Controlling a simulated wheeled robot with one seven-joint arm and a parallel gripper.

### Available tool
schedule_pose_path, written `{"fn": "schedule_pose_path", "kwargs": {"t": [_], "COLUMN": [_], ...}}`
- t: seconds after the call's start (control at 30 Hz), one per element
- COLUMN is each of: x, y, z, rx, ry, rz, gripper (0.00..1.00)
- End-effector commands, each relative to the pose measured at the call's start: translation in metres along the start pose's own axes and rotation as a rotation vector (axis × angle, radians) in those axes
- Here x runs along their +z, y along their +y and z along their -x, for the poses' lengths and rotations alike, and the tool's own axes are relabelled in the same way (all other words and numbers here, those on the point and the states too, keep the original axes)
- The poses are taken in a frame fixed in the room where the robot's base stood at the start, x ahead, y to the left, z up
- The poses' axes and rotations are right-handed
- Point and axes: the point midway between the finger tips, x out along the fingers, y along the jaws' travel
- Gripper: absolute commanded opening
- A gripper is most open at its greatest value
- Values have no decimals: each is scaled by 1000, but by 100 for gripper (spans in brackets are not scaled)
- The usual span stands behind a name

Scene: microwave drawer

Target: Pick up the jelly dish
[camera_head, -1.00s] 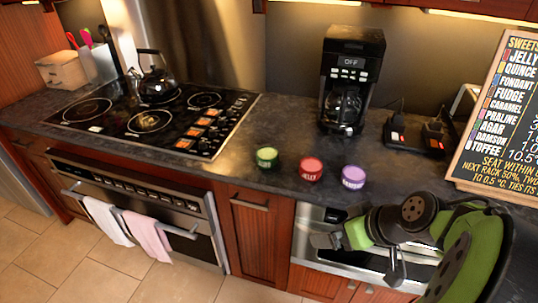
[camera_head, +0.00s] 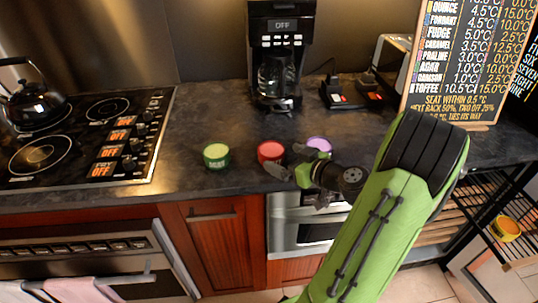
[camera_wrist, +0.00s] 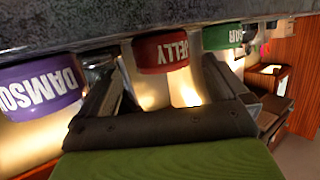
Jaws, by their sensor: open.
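The jelly dish (camera_head: 270,152) is a small red round tub on the dark counter, between a green dish (camera_head: 216,155) and a purple dish (camera_head: 319,145). My gripper (camera_head: 288,163) is open just in front of it and partly overlaps the purple dish in the head view. The purple dish (camera_wrist: 40,88) reads "DAMSO" and the green dish (camera_wrist: 224,37) ends in "AR".
A coffee maker (camera_head: 280,55) stands behind the dishes. A stove (camera_head: 85,135) is at the left. A chalkboard (camera_head: 468,60) and a black device (camera_head: 345,93) stand at the right. Bare counter (camera_head: 190,110) lies between the stove and coffee maker.

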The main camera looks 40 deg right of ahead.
Motion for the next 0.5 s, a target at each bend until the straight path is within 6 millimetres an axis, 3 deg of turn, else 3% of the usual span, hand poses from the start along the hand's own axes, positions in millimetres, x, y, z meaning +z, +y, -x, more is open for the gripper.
{"fn": "schedule_pose_path", "kwargs": {"t": [0.33, 0.5], "x": [-5, -4], "y": [-3, -2], "z": [-54, -64], "rx": [-3, 1], "ry": [0, -1], "rz": [1, -1], "gripper": [100, 100]}}
